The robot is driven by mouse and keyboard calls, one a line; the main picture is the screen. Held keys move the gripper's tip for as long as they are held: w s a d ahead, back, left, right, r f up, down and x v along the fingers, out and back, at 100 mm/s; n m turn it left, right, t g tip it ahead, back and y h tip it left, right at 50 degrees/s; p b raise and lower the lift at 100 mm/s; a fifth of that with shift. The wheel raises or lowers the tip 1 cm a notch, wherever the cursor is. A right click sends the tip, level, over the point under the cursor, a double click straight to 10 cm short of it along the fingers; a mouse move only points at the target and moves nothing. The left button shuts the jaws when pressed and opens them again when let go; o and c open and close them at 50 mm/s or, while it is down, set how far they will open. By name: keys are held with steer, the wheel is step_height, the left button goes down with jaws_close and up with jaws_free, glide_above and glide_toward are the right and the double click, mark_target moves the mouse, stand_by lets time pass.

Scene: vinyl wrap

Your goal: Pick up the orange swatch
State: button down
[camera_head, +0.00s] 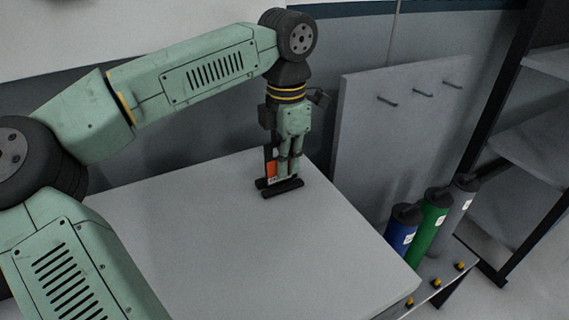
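The orange swatch (271,171) stands upright on the grey table, partly hidden by my gripper. Around it is a dark, narrow stand with two black bars (283,190) at its foot. My gripper (288,177) points straight down right at the swatch, with its green fingers just to the right of the visible orange. The fingers look close to each other. I cannot tell whether the swatch is between them or behind them, or whether they touch it.
The grey tabletop (200,240) is otherwise clear. Blue (400,231), green (430,226) and grey (456,207) rolls stand on a low rack at the right. A grey panel with pegs (388,120) stands behind the table, and a dark-framed shelf (530,150) is at the far right.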

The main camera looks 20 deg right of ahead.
steer(key=shift+r, duration=0.4)
step_height(320, 180, up, 2)
steer(key=shift+r+b, duration=0.2)
steer(key=shift+b, duration=0.35)
steer(key=s+b, duration=0.1)
steer(key=s, duration=0.4)
steer(key=s+a+b, duration=0.1)
steer(key=s, duration=0.3)
steer(key=s+r+b, duration=0.1)
steer(key=s, duration=0.4)
steer(key=shift+s+a+b, duration=0.35)
steer(key=shift+b, duration=0.05)
steer(key=shift+s+r, duration=0.2)
steer(key=shift+s, duration=0.45)
